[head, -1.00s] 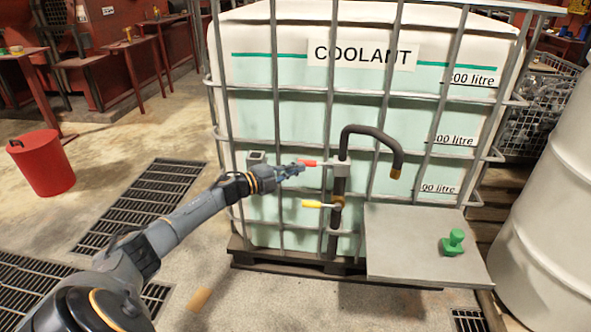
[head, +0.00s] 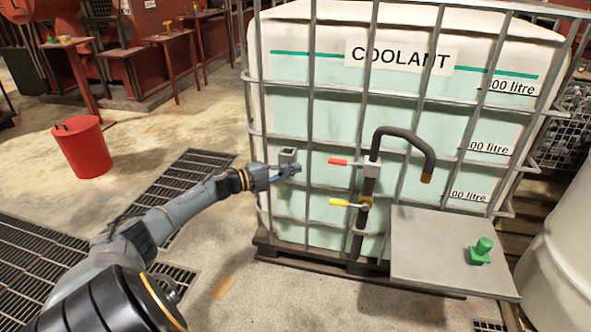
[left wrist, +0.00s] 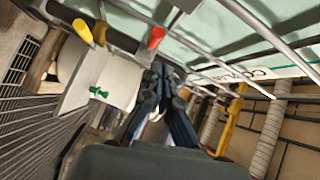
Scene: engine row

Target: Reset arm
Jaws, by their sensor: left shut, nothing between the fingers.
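My left gripper (head: 293,169) is shut and empty in front of the caged coolant tank (head: 345,105), left of the red valve handle (head: 338,161) and apart from it. The yellow valve handle (head: 340,202) sits lower on the same dark pipe (head: 361,217). Both handles point left, roughly level. In the left wrist view the gripper's fingers (left wrist: 163,72) are close together, with the red handle (left wrist: 156,37) just beyond and the yellow handle (left wrist: 83,31) to the left. My right gripper is not in view.
A grey shelf (head: 430,240) with a green knobbed object (head: 480,251) juts out at the tank's lower right. A white drum (head: 560,245) stands at the right edge. A red bucket (head: 82,148) stands on open floor at the left, near floor grates (head: 183,180).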

